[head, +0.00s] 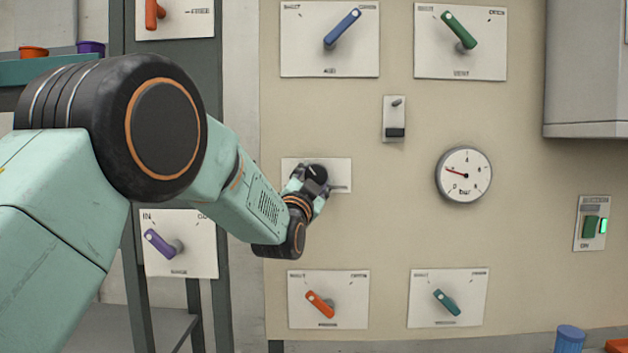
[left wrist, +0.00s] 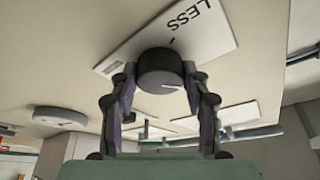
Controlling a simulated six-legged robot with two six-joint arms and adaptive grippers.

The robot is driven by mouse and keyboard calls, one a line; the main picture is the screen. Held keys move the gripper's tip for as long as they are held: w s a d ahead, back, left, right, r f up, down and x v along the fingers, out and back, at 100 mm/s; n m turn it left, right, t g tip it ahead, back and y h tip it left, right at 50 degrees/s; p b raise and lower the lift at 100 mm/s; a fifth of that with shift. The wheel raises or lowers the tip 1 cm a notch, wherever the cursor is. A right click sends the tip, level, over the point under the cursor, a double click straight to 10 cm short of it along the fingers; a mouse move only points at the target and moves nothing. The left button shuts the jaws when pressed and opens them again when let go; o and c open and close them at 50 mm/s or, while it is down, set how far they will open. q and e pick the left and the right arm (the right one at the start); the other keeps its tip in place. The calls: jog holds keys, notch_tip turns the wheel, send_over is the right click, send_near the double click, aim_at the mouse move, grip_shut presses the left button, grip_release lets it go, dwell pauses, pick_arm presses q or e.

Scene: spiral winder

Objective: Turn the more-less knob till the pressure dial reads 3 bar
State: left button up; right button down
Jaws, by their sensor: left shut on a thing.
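The more-less knob is a round black knob (head: 316,173) with a white pointer line, on a white plate (head: 340,166) in the middle of the panel. In the left wrist view the knob (left wrist: 162,72) sits between the fingers, and its plate (left wrist: 222,30) reads "LESS". My left gripper (head: 318,183) is shut on the knob, one finger on each side. The pressure dial (head: 463,174) is a round white gauge marked "bar" to the right of the knob. Its red needle points left and slightly up; the small numerals are hard to read. My right gripper is not in view.
Blue (head: 342,29) and green (head: 459,30) levers are above, orange (head: 320,304) and teal (head: 447,302) levers below. A small switch (head: 395,119) is above right of the knob. A lit green button box (head: 592,223) and grey cabinet (head: 585,70) are at right.

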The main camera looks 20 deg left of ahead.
pick_arm(q)
jog(key=shift+m+h, duration=0.4)
jog(key=shift+m, duration=0.2)
jog(key=o, duration=0.8)
jog(key=shift+c, duration=0.2)
jog(key=o, duration=0.4)
jog(key=shift+s+d+r, duration=0.1)
jog(key=v, duration=1.2)
jog(key=shift+r, duration=0.1)
